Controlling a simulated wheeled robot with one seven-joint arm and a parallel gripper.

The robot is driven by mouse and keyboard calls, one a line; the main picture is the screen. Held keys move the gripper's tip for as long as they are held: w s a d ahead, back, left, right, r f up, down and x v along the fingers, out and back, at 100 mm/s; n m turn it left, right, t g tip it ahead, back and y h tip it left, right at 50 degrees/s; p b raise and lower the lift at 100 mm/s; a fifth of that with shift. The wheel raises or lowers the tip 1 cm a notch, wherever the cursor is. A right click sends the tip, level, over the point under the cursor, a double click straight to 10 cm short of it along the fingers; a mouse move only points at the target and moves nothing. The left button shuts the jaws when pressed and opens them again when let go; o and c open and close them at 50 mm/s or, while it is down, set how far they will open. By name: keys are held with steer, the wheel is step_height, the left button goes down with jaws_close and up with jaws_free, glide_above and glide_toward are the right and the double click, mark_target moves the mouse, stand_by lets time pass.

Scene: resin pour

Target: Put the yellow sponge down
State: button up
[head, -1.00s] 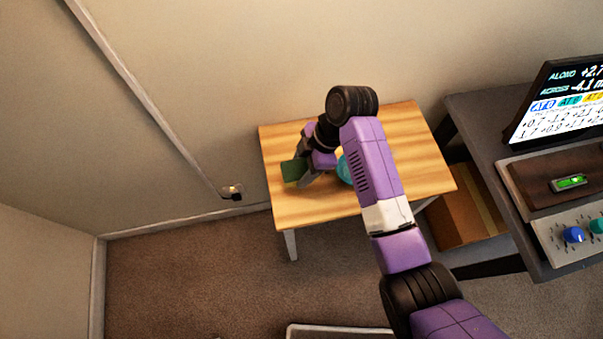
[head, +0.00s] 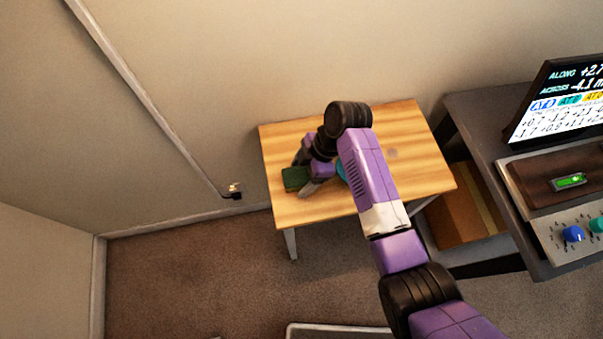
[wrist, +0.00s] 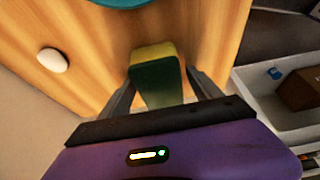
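The yellow sponge (wrist: 154,50) has a dark green layer that faces the camera in the wrist view. The same sponge shows as a small green block in the head view (head: 295,178), over the left part of the wooden table (head: 415,165). My gripper (wrist: 160,75) has one finger on each side of the sponge, with the tips close against its sides. The sponge is low at the tabletop; I cannot tell whether it touches the wood. My arm hides part of the table.
A teal round thing (wrist: 120,3) lies beyond the sponge, mostly hidden by my arm in the head view. A white round object (wrist: 52,60) is on the table. A cardboard box (head: 462,208) and a dark desk with a screen (head: 565,100) stand at right.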

steer(key=shift+r, duration=0.1)
steer(key=v, duration=1.2)
steer(key=shift+b, duration=0.4)
